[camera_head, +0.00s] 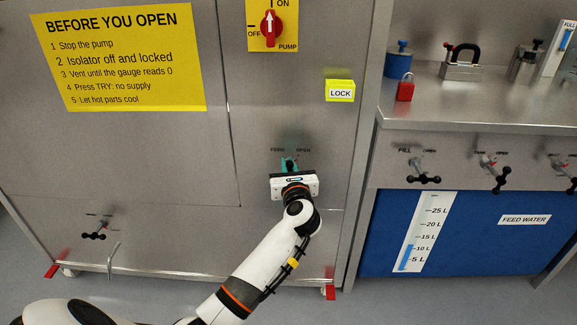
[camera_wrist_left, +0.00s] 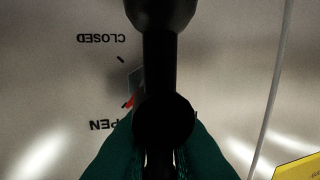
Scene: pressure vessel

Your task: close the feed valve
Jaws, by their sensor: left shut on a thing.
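The feed valve's black handle (camera_wrist_left: 160,60) runs down the middle of the left wrist view, with round knobs. Behind it, the panel shows upside-down CLOSED and OPEN labels, and a small red mark (camera_wrist_left: 129,101) lies near the OPEN label. My left gripper (camera_wrist_left: 160,155) has teal fingers shut on the handle's near knob. In the head view, my left gripper (camera_head: 289,167) is at the panel just below the FEED and OPEN lettering and hides most of the valve. My right gripper is not in view.
A red PUMP switch (camera_head: 270,27) and a yellow LOCK box (camera_head: 340,91) sit above on the panel. Other black-handled valves, such as the FILL valve (camera_head: 423,174), are on the right-hand bench front. A red padlock (camera_head: 405,89) stands on the bench top.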

